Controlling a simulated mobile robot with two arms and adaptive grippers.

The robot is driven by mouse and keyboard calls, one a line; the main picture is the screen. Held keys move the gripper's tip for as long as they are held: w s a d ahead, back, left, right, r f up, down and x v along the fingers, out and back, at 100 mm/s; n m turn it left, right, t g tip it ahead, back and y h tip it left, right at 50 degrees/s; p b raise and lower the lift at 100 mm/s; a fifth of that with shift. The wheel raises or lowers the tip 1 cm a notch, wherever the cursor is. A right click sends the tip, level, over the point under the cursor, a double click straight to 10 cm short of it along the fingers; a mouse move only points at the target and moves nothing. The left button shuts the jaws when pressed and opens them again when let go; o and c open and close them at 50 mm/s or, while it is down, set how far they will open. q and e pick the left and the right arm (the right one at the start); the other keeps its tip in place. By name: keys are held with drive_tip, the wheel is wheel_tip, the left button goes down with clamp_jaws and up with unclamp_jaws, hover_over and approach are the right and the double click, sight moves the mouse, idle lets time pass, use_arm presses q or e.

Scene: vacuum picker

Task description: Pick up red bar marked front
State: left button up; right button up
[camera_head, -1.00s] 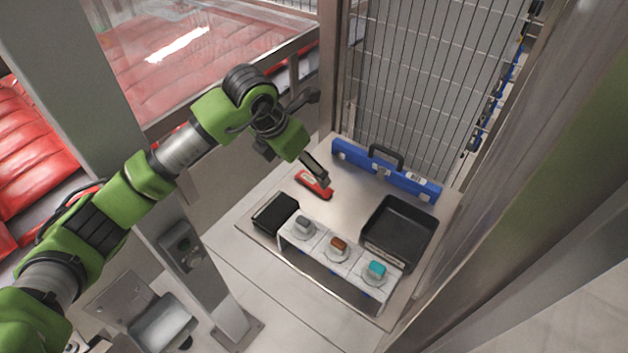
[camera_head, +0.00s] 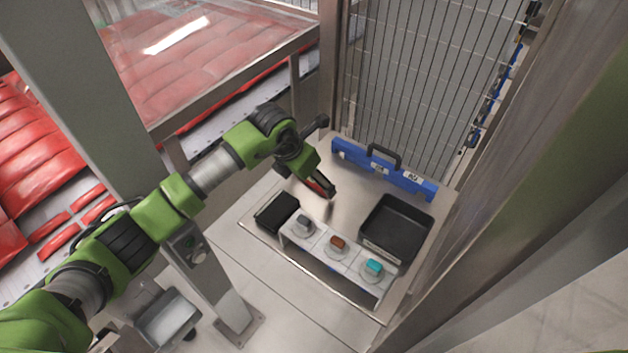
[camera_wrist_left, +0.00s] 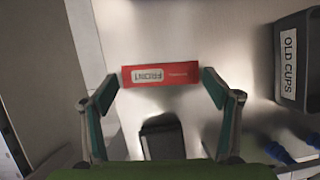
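The red bar (camera_wrist_left: 161,74) lies crosswise in the left wrist view, with a white label reading FRONT upside down in that picture. My left gripper (camera_wrist_left: 161,79) has its fingers spread wide, one at each end of the bar. The fingertips are very close to the bar ends; a firm grip does not show. In the head view the left gripper (camera_head: 322,190) is down near the tabletop and mostly covers the bar, with a little red showing between its fingers. My right gripper is not in view.
On the metal table (camera_head: 285,197) stand a black box (camera_head: 276,212), a switch panel (camera_head: 321,244) with grey, brown and teal knobs, and a black bin (camera_head: 397,228), labelled OLD CUPS in the wrist view (camera_wrist_left: 303,58). A blue bar with a handle (camera_head: 402,177) lies at the back by a mesh fence (camera_head: 425,90).

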use_arm(q)
drive_tip(key=c, duration=0.7)
drive_tip(key=shift+r, duration=0.1)
